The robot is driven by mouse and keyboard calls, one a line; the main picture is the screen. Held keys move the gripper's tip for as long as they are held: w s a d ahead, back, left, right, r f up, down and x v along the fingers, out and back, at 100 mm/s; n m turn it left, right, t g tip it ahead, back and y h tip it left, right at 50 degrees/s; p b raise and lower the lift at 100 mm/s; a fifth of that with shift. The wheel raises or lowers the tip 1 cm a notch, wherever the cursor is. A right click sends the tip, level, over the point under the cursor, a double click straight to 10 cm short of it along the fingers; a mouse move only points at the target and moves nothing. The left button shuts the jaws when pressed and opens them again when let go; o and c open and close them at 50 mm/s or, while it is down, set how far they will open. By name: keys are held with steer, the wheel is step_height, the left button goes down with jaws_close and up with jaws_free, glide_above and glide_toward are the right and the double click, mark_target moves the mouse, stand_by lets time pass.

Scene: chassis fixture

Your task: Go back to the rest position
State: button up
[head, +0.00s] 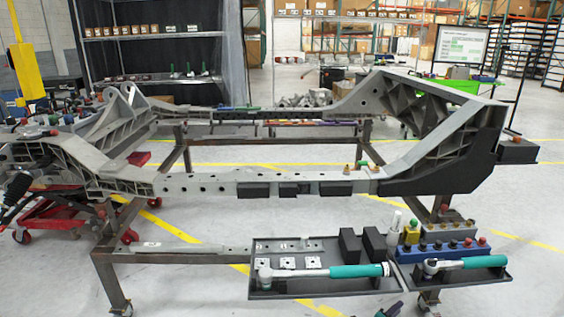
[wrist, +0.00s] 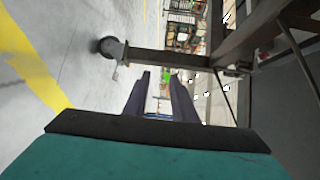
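My gripper (wrist: 159,74) shows in the wrist view as two dark fingers with a clear gap between them. Nothing is held in the gap, and floor and background show through it. The fingers are apart from the metal frame around them. In the head view my gripper cannot be made out clearly; a small dark and green shape at the bottom edge may be part of it. The chassis (head: 215,187) rests on its steel stand (head: 112,280) in the head view.
A steel leg (wrist: 165,58) with a caster (wrist: 108,46) crosses the wrist view close by. In the head view, a dark tray (head: 325,288) with teal-handled tools and a smaller tray (head: 490,274) hang at the stand's front. Open floor (head: 190,285) lies at the lower left.

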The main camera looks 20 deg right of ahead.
steer(key=w+a+r+n+t+y+p, duration=0.2)
steer(key=w+a+n+p, duration=0.1)
steer(key=a, duration=0.5)
steer(key=w+a+r+n+t+y+p, duration=0.1)
steer(key=w+a+r+n+y+p, duration=0.2)
steer(key=a, duration=0.4)
steer(key=w+a+r+n+t+y+p, duration=0.2)
steer(key=w+a+n+p, duration=0.15)
steer(key=a, duration=0.45)
steer(key=s+a+r+n+g+y+p, duration=0.1)
steer(key=s+a+n+y+p, duration=0.2)
steer(key=a, duration=0.8)
steer(key=s+a+n+g+y+p, duration=0.1)
steer(key=a+n+y+p, duration=0.35)
steer(key=a, duration=0.65)
steer(key=s+a+n+g+y+p, duration=0.25)
steer(key=s+a+n+g, duration=0.5)
steer(key=s, duration=0.75)
steer(key=s+r+n+g, duration=0.2)
steer(key=s+n+g, duration=0.1)
steer(key=s, duration=0.7)
steer(key=s+r+n+g+h, duration=0.1)
steer(key=s+n+g, duration=0.3)
steer(key=s, duration=0.7)
steer(key=shift+s+d+r+n, duration=0.15)
steer(key=shift+d+r+n, duration=0.25)
steer(key=shift+r, duration=0.4)
